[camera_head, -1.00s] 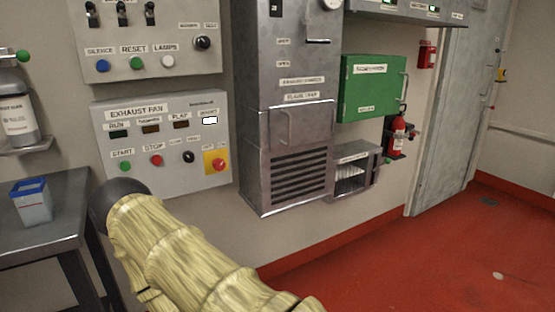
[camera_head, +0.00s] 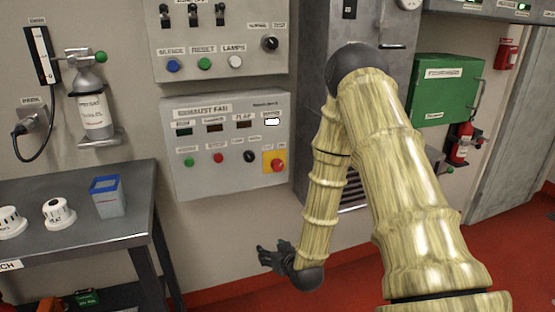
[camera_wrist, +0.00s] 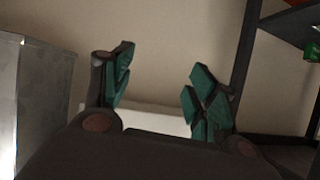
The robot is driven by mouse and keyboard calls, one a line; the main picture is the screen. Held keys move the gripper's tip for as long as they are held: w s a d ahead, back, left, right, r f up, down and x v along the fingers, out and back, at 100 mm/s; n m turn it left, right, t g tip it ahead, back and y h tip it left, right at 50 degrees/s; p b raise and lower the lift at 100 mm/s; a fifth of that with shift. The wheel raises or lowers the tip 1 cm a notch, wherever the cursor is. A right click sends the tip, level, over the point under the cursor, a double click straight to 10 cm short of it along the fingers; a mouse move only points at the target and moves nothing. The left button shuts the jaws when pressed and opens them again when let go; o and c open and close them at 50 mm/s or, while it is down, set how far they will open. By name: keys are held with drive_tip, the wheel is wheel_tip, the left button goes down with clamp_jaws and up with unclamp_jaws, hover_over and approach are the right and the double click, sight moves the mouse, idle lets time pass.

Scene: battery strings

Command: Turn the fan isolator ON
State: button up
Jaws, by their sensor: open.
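The exhaust fan panel (camera_head: 225,180) is a grey box on the wall in the head view. At its lower right is a red rotary knob on a yellow plate (camera_head: 277,163), which looks like the fan isolator; its small labels are too blurred to read. My gripper (camera_head: 268,258) is below the panel, well apart from the knob, pointing left. In the wrist view my gripper (camera_wrist: 160,75) shows two green-padded fingers spread wide with nothing between them. The knob is not visible there.
A steel table (camera_head: 120,230) with a blue-topped container (camera_head: 107,196) and white knobs stands left of my gripper. A gas bottle (camera_head: 92,108) hangs above it. A grey cabinet (camera_head: 315,75) is right of the panel, partly hidden by my arm. Wall below the panel is bare.

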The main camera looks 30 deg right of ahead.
sight(279, 168)
drive_tip(key=w+d+r+t+h+p, duration=0.1)
drive_tip(key=w+d+r+t, duration=0.15)
drive_tip(key=r, duration=0.45)
drive_tip(key=w+d+r+m+t+h+p, duration=0.1)
drive_tip(key=w+d+r, duration=0.1)
drive_tip(key=d+r, duration=0.3)
drive_tip(key=w+d+r+t+h+p, duration=0.1)
drive_tip(key=w+d+r+t, duration=0.15)
drive_tip(key=r, duration=0.55)
drive_tip(key=shift+g, duration=0.5)
drive_tip(key=x, duration=1)
drive_tip(key=shift+d, duration=0.25)
